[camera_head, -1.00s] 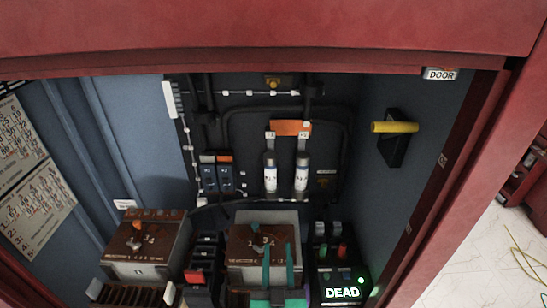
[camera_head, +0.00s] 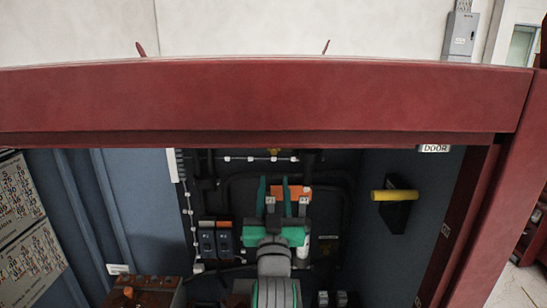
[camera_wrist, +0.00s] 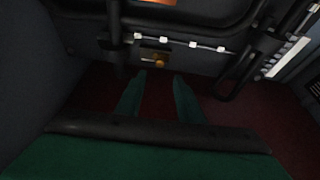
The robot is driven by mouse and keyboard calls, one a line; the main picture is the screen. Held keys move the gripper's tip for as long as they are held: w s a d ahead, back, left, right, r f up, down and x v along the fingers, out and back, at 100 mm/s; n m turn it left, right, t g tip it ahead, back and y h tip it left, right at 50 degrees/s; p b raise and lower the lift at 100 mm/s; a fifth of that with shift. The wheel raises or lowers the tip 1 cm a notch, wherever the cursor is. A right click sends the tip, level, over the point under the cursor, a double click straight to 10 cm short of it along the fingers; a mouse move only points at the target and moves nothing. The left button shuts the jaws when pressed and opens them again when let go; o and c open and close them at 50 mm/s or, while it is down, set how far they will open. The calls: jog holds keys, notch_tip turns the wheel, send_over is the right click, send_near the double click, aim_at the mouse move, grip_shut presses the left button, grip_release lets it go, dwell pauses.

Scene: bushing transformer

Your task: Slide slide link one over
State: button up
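An orange plate (camera_head: 297,191) with two grey upright links hanging from it is on the dark back panel inside the cabinet. The left link (camera_head: 270,205) and right link (camera_head: 303,206) show their upper parts. I cannot read which is link one. My green gripper (camera_head: 274,183) is in front of the plate, its fingers upward and apart with nothing between them. It hides the left white cylinder and much of the right one (camera_head: 303,243). In the wrist view, the open fingers (camera_wrist: 158,85) have a gap over dark red surface; the links cannot be made out there.
Blue-fronted switches (camera_head: 216,240) are left of my gripper. A yellow handle (camera_head: 395,195) stands out from the right wall. The red top beam (camera_head: 260,98) and right post frame the opening. A brown-topped block (camera_head: 140,290) is at the lower left.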

aim_at(274, 153)
jog(key=x, duration=1.1)
jog(key=shift+s+r, duration=0.1)
jog(key=shift+r, duration=0.05)
jog(key=shift+c, duration=0.3)
grip_shut()
